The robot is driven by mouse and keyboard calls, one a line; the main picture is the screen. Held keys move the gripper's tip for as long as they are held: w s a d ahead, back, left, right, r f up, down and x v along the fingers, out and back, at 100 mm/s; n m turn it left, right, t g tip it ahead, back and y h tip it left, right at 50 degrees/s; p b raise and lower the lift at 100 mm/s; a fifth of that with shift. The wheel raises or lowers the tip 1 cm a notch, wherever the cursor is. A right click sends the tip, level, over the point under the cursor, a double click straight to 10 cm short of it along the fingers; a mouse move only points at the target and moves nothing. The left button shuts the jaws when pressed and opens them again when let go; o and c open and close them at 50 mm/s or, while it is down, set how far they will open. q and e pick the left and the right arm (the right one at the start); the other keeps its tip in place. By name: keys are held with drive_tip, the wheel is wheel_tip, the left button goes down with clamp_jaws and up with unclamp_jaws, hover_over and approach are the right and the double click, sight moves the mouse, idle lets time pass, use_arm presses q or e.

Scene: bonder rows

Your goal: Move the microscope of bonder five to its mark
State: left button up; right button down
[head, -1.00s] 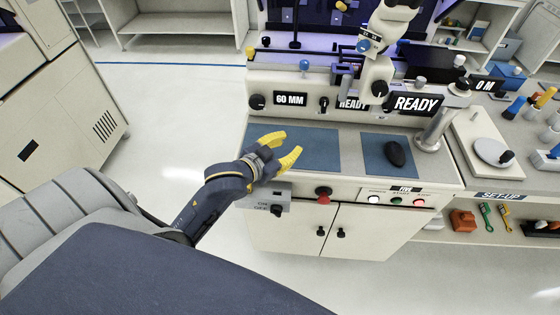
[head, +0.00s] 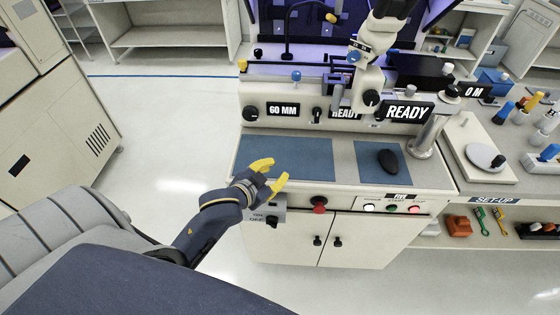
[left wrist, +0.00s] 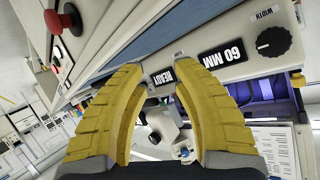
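The white microscope (head: 368,72) of bonder five stands at the back of the bench, on an arm from a metal post (head: 424,140) on the right. It has a blue-capped knob and a black knob. The FIVE label (head: 400,196) is on the bench's front edge. I cannot make out the microscope's mark. My left gripper (head: 270,176) has yellow fingers and is over the front edge of the left blue mat (head: 285,155), well short of the microscope. In the left wrist view its fingers (left wrist: 160,82) are apart with nothing between them. My right gripper is not in view.
A black mouse-shaped controller (head: 388,160) lies on the right blue mat (head: 365,172). A red button (head: 319,204) and an ON/OFF switch box (head: 268,214) are on the front. READY (head: 407,112) and 60 MM (head: 283,109) displays stand behind the mats. The left mat is bare.

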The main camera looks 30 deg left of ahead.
use_arm(q)
drive_tip(key=shift+c, duration=1)
drive_tip(key=shift+m+t, duration=0.3)
drive_tip(key=shift+t, duration=0.5)
drive_tip(key=w+r, duration=0.4)
drive_tip(key=w+a+r, duration=0.1)
drive_tip(key=w+r, duration=0.1)
drive_tip(key=shift+w+r, duration=0.3)
drive_tip(key=shift+r, duration=0.1)
clamp_jaws()
drive_tip(key=w+d+r+n+g+h, duration=0.2)
drive_tip(key=w+d+r+n+h, duration=0.1)
drive_tip(key=w+r+n+h, duration=1.05)
drive_tip(key=w+d+n+y, duration=0.1)
drive_tip(key=w+d+y, duration=0.1)
drive_tip(key=w+d, duration=0.4)
drive_tip(key=shift+w+d+r, duration=0.25)
drive_tip(key=shift+w+r, duration=0.05)
drive_tip(key=shift+w, duration=1.5)
